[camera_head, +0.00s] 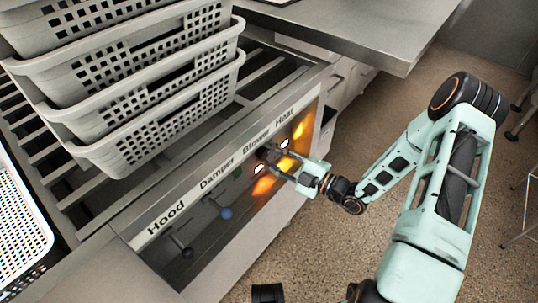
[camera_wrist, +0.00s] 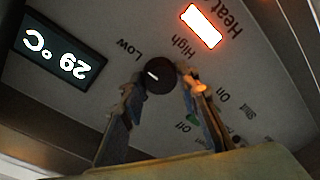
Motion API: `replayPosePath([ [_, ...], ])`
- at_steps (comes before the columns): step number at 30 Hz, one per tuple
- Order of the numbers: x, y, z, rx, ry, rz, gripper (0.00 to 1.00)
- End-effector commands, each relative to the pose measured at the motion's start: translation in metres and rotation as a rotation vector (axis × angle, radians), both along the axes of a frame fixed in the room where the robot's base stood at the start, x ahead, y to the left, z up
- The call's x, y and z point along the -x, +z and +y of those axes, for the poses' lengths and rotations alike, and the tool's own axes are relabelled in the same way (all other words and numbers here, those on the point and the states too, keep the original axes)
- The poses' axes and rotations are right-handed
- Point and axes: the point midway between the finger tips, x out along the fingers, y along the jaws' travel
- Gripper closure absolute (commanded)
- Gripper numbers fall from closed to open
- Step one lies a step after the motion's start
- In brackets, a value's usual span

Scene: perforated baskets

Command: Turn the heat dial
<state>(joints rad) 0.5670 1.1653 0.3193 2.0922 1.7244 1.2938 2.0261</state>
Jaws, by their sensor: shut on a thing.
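The heat dial (camera_wrist: 160,76) is a round black knob with a white pointer mark, seen in the wrist view on a grey panel between the words Low and High. My gripper (camera_wrist: 160,88) has one finger on each side of the dial and is shut on it. In the head view my gripper (camera_head: 268,158) reaches from the right to the panel front, below the Blower and Heat labels. The dial cannot be made out there behind the fingers.
A display (camera_wrist: 60,52) reads 29 °C, and a lit orange-white indicator (camera_wrist: 201,26) is beside the Heat label. A blue-ended lever (camera_head: 225,213) and a dark one (camera_head: 186,252) stick out further left. Stacked grey baskets (camera_head: 165,125) stand on the slatted top above the panel.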

Motion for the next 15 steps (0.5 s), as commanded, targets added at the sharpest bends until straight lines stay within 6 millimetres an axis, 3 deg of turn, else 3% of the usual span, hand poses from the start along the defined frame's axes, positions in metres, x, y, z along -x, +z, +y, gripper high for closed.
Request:
replayPosePath([
  [15, 0.0, 0.0032, -0.0004, 0.08, -0.002, -0.103, 0.95],
])
